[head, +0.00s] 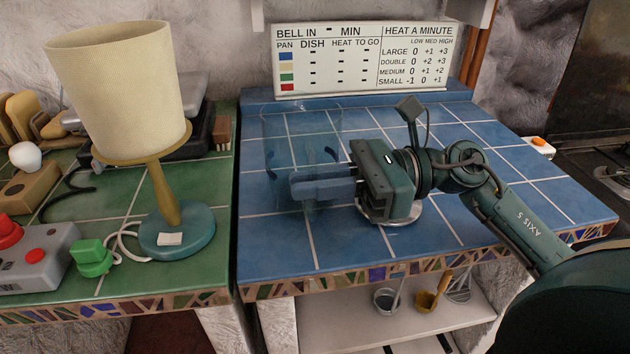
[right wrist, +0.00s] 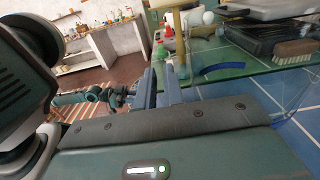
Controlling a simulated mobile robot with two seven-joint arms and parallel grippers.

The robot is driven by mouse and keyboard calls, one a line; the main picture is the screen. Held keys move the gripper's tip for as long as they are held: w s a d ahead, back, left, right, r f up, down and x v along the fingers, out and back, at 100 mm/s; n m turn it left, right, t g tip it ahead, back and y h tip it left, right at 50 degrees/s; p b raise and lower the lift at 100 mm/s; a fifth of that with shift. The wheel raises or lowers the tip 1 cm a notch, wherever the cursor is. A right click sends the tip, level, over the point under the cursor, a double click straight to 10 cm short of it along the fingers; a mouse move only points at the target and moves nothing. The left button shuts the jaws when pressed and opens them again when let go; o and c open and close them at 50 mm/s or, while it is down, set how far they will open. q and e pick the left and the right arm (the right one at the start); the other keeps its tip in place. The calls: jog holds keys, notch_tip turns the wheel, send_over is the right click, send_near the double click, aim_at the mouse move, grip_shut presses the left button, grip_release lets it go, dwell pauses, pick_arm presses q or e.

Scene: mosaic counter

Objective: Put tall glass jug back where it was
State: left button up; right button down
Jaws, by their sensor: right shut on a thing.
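The tall glass jug (head: 300,140) is clear and faintly blue, hard to make out against the blue-tiled counter (head: 270,250). It looks upright over the counter's left part. My right gripper (head: 322,186) reaches in from the right and is shut on the jug; its blue fingers show through or across the glass. Whether the jug's base touches the tiles cannot be told. In the right wrist view the right fingers (right wrist: 170,88) show, and clear glass (right wrist: 300,120) shows at the right edge. A small dark arm form there, likely my left (right wrist: 115,96), is too small to read.
A round pale dish (head: 392,216) lies under my right gripper. A sign (head: 365,60) stands behind. A lamp (head: 172,235) and a grey box with buttons (head: 35,262) stand on the green counter to the left.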

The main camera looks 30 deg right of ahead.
jog(key=shift+f, duration=0.15)
jog(key=c, duration=1.5)
grip_release()
